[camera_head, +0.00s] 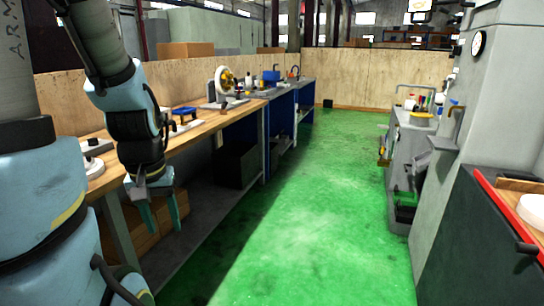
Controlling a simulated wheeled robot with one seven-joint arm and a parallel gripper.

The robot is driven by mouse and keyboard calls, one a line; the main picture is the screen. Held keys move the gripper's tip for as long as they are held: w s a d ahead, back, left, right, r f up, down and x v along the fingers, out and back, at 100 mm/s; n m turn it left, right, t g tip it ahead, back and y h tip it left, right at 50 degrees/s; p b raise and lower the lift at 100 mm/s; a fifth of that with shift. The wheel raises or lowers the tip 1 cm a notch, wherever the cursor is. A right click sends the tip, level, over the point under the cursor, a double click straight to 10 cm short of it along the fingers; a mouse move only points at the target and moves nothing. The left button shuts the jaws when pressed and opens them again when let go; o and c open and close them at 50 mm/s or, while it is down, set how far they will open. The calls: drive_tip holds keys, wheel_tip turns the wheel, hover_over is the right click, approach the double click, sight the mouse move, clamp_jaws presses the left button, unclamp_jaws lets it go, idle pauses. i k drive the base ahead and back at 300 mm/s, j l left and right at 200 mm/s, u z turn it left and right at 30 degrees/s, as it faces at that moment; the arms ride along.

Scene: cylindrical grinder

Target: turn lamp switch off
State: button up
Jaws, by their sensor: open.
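My gripper (160,217) hangs at the left, pointing down, in front of the long workbench. Its two teal fingers are apart, and nothing shows between them. I cannot make out a lamp or a lamp switch in this view. A large grey machine housing (425,165) stands at the right with a round dial (478,43) near its top. Whether a lamp switch is on it cannot be told from here.
A wooden-topped workbench (228,116) with several tools runs along the left. A grey tool cabinet (408,135) stands at the right. A dark cabinet with a red edge (490,190) is at the near right. The green floor (310,215) between is clear.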

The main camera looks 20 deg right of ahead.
sight(452, 77)
drive_tip(key=i+l+z, duration=0.5)
drive_tip(key=z, duration=0.3)
drive_tip(key=i+z, duration=0.4)
drive_tip(key=i+l, duration=0.05)
